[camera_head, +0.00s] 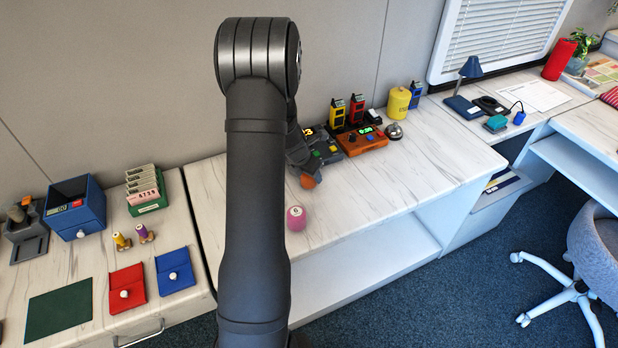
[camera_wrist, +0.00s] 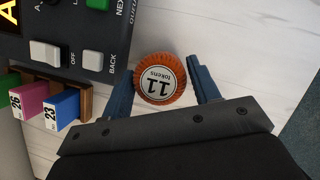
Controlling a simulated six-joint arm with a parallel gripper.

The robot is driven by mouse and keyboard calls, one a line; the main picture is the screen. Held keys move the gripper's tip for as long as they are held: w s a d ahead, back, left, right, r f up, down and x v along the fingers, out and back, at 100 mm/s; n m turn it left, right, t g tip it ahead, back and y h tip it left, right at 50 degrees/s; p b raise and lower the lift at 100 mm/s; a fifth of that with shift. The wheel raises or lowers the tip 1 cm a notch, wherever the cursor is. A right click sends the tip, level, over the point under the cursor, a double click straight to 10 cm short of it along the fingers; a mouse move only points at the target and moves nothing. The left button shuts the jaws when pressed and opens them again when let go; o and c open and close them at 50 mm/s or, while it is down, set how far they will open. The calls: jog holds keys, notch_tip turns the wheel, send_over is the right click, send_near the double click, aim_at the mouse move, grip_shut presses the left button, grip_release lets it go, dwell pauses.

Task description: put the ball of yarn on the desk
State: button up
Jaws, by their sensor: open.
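I cannot pick out a clear ball of yarn. In the head view the orange thing (camera_head: 308,181) shows on the middle counter, just below my gripper, which my arm partly hides. A pink round thing (camera_head: 296,218) with a white label stands nearer the counter's front edge. The desk (camera_head: 575,165) appears to be the white surface at right, by the chair.
A grey device (camera_wrist: 75,45) with buttons and small numbered tags (camera_wrist: 62,108) lie close beside my gripper. An orange console (camera_head: 362,141), a bell (camera_head: 394,131) and a yellow canister (camera_head: 398,104) stand behind. The middle counter's right part is clear. A grey chair (camera_head: 597,250) stands at right.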

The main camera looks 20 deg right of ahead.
jog(key=shift+x, duration=1)
jog(key=c, duration=0.7)
jog(key=shift+r, duration=0.1)
